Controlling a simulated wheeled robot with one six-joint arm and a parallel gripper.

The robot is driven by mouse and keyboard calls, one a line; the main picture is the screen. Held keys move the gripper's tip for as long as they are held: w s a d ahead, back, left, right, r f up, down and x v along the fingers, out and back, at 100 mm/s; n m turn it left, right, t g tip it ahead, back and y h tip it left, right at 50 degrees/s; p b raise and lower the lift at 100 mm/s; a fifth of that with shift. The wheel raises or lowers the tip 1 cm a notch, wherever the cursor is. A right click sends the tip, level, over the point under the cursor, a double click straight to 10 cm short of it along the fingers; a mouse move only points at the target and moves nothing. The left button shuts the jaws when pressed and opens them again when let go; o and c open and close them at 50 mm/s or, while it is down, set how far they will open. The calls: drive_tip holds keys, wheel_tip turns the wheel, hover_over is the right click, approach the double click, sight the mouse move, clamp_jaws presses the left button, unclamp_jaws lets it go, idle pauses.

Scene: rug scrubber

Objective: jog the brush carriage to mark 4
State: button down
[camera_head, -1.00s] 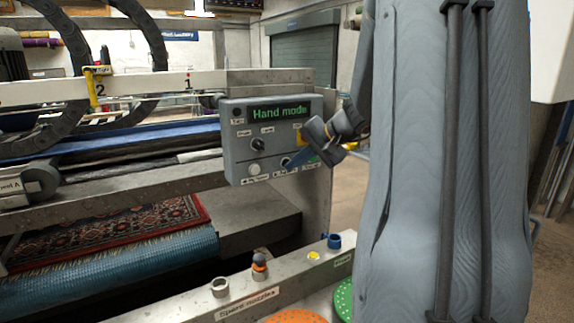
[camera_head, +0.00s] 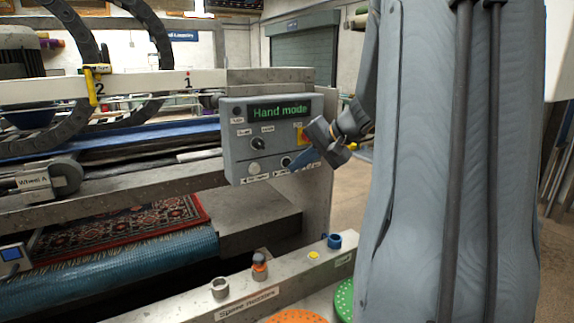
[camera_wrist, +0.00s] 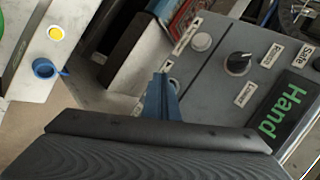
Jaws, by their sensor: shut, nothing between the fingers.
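The grey control panel (camera_head: 270,135) reads "Hand mode" on its green display. A pale button (camera_head: 254,168) sits low on it, left of another button (camera_head: 286,161) beside my fingertips. My gripper (camera_head: 296,163) is shut, with its blue fingertips at the panel's lower right. In the wrist view, the shut fingertips (camera_wrist: 161,80) are close to the lower button; contact cannot be told. The brush carriage shows only in part at the left, with a roller labelled "Wheel A" (camera_head: 66,177). Mark 4 is out of view.
A patterned red rug (camera_head: 130,225) lies under the machine with a blue roll edge (camera_head: 110,270). A ledge labelled "Spare nozzles" (camera_head: 247,302) holds several small fittings below the panel. My arm blocks much of the right side.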

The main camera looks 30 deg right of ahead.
drive_tip(key=s, duration=0.5)
drive_tip(key=shift+a+b, duration=0.15)
drive_tip(key=shift+b, duration=0.2)
idle(1.1)
drive_tip(key=s+a+f+n+g+h, duration=0.1)
drive_tip(key=s+a+f+n+g, duration=0.1)
drive_tip(key=s+a+f+n, duration=0.2)
drive_tip(key=s+a+f+n+g+h, duration=0.1)
drive_tip(key=s+a+f+n+g, duration=0.2)
drive_tip(key=a+f, duration=0.5)
drive_tip(key=s+a+f+n+g+h, duration=0.1)
drive_tip(key=s+a+f+n+g, duration=0.2)
drive_tip(key=a, duration=1)
drive_tip(key=s+f+n, duration=0.1)
drive_tip(key=s+f, duration=0.2)
drive_tip(key=shift+a+n, duration=0.3)
drive_tip(key=shift+a, duration=0.1)
drive_tip(key=shift+f, duration=0.1)
idle(0.5)
